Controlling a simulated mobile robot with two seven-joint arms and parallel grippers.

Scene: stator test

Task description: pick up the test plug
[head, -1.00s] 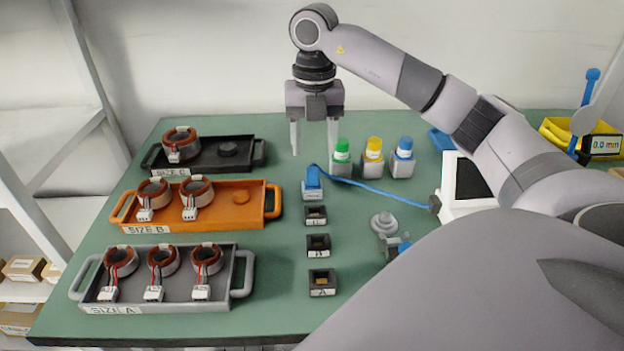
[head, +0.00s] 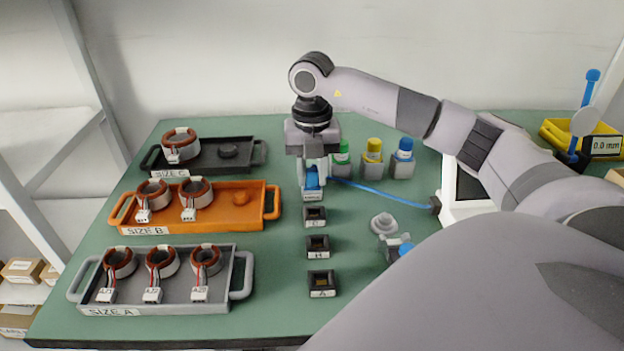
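The test plug (head: 313,181) is blue with a blue cable running right to a white device. It sits upright in a pale holder (head: 313,196) at the top of a column of small black sockets. My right gripper (head: 313,186) is lowered over the plug from above, with its fingers around the plug's sides. Whether the fingers touch it or stand slightly apart cannot be told. My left gripper is not in view.
Green, yellow and blue capped bottles (head: 373,158) stand close right of the gripper. Black sockets (head: 317,246) lie in front. Black, orange (head: 262,188) and grey trays with stators are at the left. A white device (head: 466,190) stands at the right.

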